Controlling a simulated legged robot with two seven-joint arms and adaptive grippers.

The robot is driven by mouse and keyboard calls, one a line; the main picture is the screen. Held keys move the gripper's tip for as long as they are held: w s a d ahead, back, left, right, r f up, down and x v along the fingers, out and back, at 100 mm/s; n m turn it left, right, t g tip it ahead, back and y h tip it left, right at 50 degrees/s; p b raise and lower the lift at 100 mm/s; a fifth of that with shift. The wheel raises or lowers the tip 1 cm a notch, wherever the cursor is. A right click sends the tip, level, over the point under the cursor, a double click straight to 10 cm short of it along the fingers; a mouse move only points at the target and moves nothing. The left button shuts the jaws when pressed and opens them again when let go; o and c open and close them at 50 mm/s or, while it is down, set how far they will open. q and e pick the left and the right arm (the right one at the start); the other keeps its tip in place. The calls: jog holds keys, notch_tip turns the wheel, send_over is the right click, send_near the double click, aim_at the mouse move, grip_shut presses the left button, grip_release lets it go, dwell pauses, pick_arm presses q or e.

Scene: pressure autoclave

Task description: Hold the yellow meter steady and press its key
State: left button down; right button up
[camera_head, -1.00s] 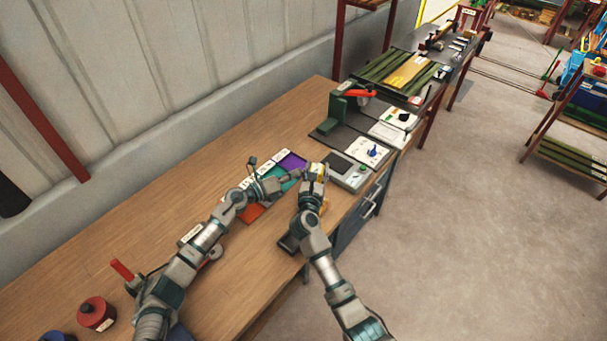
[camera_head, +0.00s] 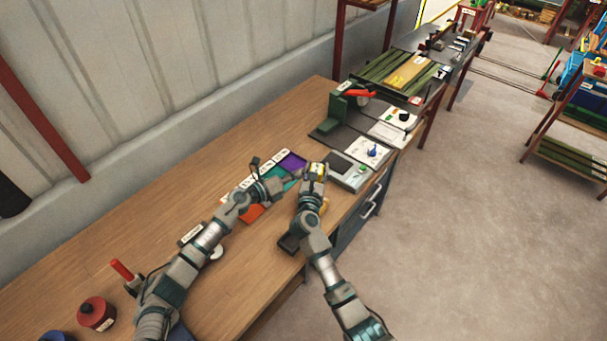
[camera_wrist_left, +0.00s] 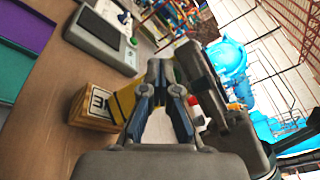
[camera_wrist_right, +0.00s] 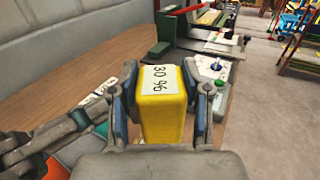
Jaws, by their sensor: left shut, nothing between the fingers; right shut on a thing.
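The yellow meter (camera_wrist_right: 163,118) is a yellow block with a white label reading 30 96. My right gripper (camera_wrist_right: 164,100) is shut on it, one finger on each side; in the head view the meter (camera_head: 317,168) is held over the bench's front part. My left gripper (camera_head: 296,176) is shut and empty, just left of the meter. In the left wrist view its closed fingertips (camera_wrist_left: 159,70) are in front of the yellow meter (camera_wrist_left: 126,101), which is mostly hidden. I cannot tell whether they touch it. The key is not clearly visible.
A grey device with a screen (camera_head: 345,168) lies right of the grippers. Coloured mats (camera_head: 291,162) lie behind them. A red pot (camera_head: 96,314) stands front left.

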pick_arm(q)
jog(key=shift+w+a, duration=0.1)
jog(key=shift+a, duration=0.75)
jog(key=shift+w+a, duration=0.15)
jog(key=shift+a, duration=1.1)
jog(key=shift+w+a, duration=0.15)
jog(key=shift+a, duration=1.1)
pick_arm(e)
jog(key=o, duration=1.4)
jog(key=shift+o, duration=0.2)
